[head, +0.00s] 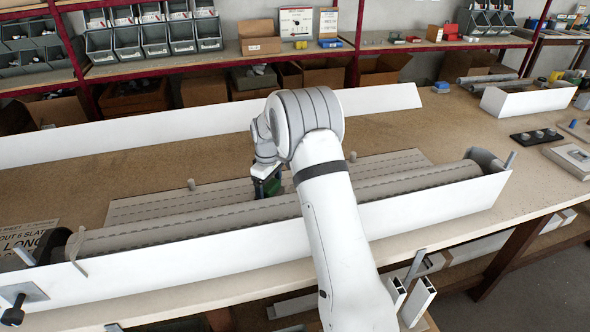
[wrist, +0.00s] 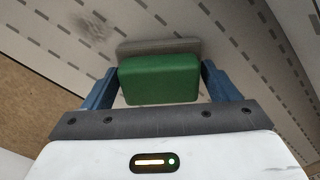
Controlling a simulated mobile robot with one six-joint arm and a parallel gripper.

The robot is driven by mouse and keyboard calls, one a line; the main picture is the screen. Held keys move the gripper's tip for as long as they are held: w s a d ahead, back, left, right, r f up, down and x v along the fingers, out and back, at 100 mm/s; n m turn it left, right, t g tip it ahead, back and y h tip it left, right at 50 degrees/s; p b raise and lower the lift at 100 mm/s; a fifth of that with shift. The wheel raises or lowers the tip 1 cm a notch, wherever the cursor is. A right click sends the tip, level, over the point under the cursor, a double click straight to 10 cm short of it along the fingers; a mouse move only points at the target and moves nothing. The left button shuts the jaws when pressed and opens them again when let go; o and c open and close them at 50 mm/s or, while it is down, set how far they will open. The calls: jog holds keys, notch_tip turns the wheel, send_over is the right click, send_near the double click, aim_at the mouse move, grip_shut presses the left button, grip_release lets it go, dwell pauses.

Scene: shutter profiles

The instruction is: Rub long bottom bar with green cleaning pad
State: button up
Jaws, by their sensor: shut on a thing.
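My gripper (head: 266,188) is beyond the roller, low over the grey slatted sheet (head: 400,162). In the wrist view its blue fingers (wrist: 158,88) are shut on the green cleaning pad (wrist: 160,79), which has a grey layer on its far side. In the head view only a bit of the pad (head: 274,187) shows beside my arm. The far strip of the sheet, with two upright pegs (head: 191,185), may be the long bottom bar; I cannot be sure. A dark smudge (wrist: 95,25) marks the slotted surface ahead of the pad. I cannot tell whether pad and surface touch.
A long grey roller (head: 190,224) lies in front of my gripper, behind a white front panel (head: 440,208). A white rear panel (head: 200,126) stands behind. A printed sign (head: 28,236) lies at left. Small parts (head: 535,135) occupy the right of the bench.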

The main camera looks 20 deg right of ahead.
jog(key=shift+s, duration=0.4)
jog(key=shift+s+r+p, duration=0.15)
jog(key=shift+r+p, duration=0.05)
jog(key=shift+r, duration=0.45)
jog(key=shift+s+r+p, duration=0.15)
jog(key=shift+r+p, duration=0.05)
jog(key=shift+r, duration=0.4)
jog(key=shift+w+r, duration=0.15)
jog(key=shift+r, duration=0.05)
jog(key=shift+r+p, duration=1.55)
jog(key=shift+r, duration=1.1)
